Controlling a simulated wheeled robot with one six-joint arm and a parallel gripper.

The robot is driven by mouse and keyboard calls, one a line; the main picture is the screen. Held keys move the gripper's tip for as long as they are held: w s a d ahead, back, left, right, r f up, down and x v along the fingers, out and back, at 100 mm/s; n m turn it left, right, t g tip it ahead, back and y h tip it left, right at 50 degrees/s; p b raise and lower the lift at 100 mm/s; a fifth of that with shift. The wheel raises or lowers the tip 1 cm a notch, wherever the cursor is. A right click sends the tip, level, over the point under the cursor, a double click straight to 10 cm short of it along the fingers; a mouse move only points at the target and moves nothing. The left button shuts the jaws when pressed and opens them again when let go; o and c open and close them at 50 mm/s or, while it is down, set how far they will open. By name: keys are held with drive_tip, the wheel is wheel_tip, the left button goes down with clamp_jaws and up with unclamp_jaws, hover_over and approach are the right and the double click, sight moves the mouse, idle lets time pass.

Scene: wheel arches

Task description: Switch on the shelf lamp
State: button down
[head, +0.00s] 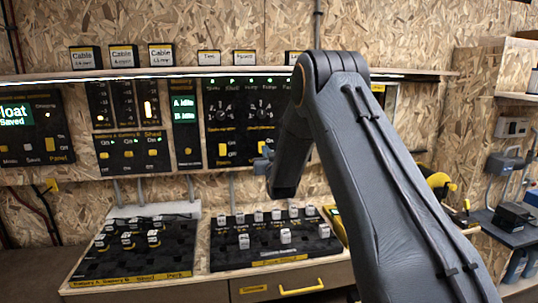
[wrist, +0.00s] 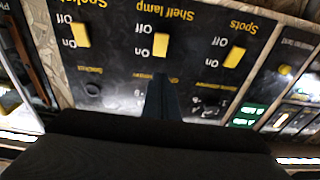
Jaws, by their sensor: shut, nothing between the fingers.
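The shelf lamp switch (wrist: 161,44) is a yellow rocker on a black panel, labelled Off and On, upside down in the wrist view. I cannot tell which way it is tipped. A similar yellow Spots switch (wrist: 234,57) and another yellow switch (wrist: 81,35) flank it. My gripper (wrist: 162,88) is shut and empty, its dark fingers pointing at the panel just below the shelf lamp switch in the wrist view. Contact cannot be made out. In the head view my gripper (head: 262,161) is partly hidden by my arm, in front of the panel's lower part.
A bright strip (head: 150,76) runs along the shelf's underside. A green-lit display (head: 184,108) and further switch panels (head: 130,152) lie to the left. Below, a sloped console (head: 270,243) carries several white-topped knobs. A yellow-handled drawer (head: 300,288) is underneath.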

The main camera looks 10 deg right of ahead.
drive_tip(key=s, duration=0.2)
drive_tip(key=s+r+b, duration=0.1)
drive_tip(key=s, duration=0.2)
drive_tip(key=shift+s+d+r, duration=0.1)
drive_tip(key=shift+s+d, duration=0.1)
drive_tip(key=shift+s, duration=0.05)
drive_tip(key=s+a+f+g, duration=0.1)
drive_tip(key=s+f+g, duration=0.4)
drive_tip(key=s, duration=1.1)
drive_tip(key=s+a+f+g, duration=0.2)
drive_tip(key=s+f+g, duration=0.3)
drive_tip(key=s, duration=1.2)
drive_tip(key=s+a+f+g+y, duration=0.1)
drive_tip(key=s+f+g, duration=0.4)
drive_tip(key=s+g, duration=0.4)
drive_tip(key=s, duration=0.7)
drive_tip(key=shift+s+a+f+n, duration=0.2)
drive_tip(key=shift+s+f+n, duration=0.05)
drive_tip(key=shift+f+n, duration=0.05)
